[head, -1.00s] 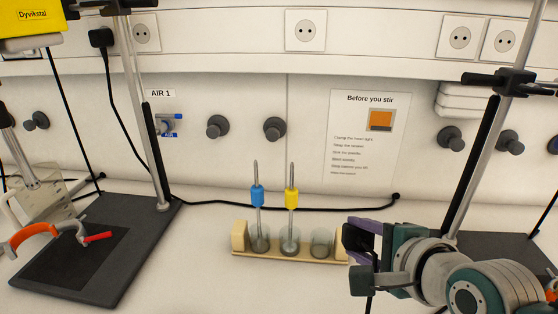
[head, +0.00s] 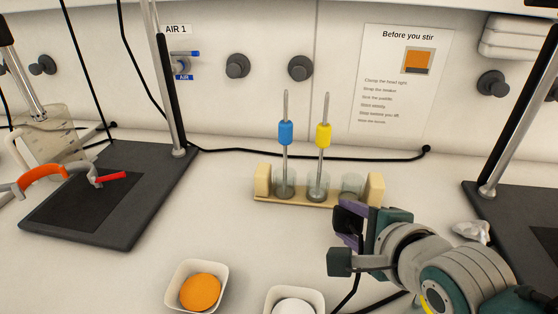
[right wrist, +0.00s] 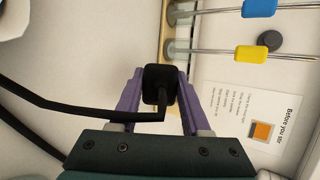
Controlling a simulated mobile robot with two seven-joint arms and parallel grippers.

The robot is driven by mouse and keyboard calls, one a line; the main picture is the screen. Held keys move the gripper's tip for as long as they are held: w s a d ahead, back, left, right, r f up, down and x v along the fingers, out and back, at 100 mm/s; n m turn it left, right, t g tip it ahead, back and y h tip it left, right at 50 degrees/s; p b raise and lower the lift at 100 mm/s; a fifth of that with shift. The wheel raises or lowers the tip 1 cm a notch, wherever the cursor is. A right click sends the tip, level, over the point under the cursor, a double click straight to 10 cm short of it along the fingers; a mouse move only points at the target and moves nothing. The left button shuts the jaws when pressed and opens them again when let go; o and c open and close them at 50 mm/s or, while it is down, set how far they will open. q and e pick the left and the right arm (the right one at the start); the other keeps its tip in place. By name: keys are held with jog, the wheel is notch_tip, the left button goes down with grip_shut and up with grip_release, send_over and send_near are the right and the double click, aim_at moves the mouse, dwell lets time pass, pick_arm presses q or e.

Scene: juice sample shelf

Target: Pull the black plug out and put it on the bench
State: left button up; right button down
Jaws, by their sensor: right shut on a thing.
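The black plug (right wrist: 157,84) is between the purple fingers of my right gripper (right wrist: 161,76) in the right wrist view, with its black cable trailing to the left. In the head view my right gripper (head: 347,222) is shut on the plug, in front of the right end of the wooden rack. A black cable (head: 347,291) hangs below it. The white bench (head: 235,232) lies below. I cannot tell the exact gap between plug and bench. My left gripper is not in view.
The wooden rack (head: 375,190) holds glass beakers with blue (head: 286,133) and yellow (head: 323,135) stirrers. Bowls with an orange disc (head: 200,293) and white contents (head: 293,306) stand at the front. Dark stand bases (head: 150,220) flank the bench. Bare bench lies left of my gripper.

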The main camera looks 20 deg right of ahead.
jog(key=shift+f, duration=0.35)
jog(key=shift+c, duration=1.4)
grip_release()
jog(key=shift+s+r, duration=0.3)
jog(key=shift+s, duration=0.1)
jog(key=p+v, duration=0.2)
jog(key=v, duration=0.7)
